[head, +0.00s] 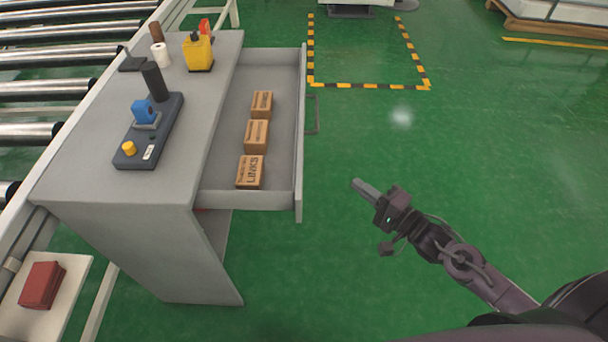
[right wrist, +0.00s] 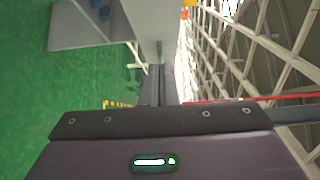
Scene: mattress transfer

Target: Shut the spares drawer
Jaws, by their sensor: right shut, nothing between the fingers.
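The spares drawer (head: 299,140) is pulled out to the right from the grey cabinet (head: 112,232) in the head view. Several small brown cartons (head: 256,136) lie inside it in a row. A handle (head: 314,114) stands off the drawer's outer front. My right gripper (head: 358,184) is shut and empty, to the right of the drawer's near front corner and apart from it. My left gripper is not in view.
A roller conveyor (head: 50,88) runs along the left. A red box (head: 42,285) lies on a low shelf.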

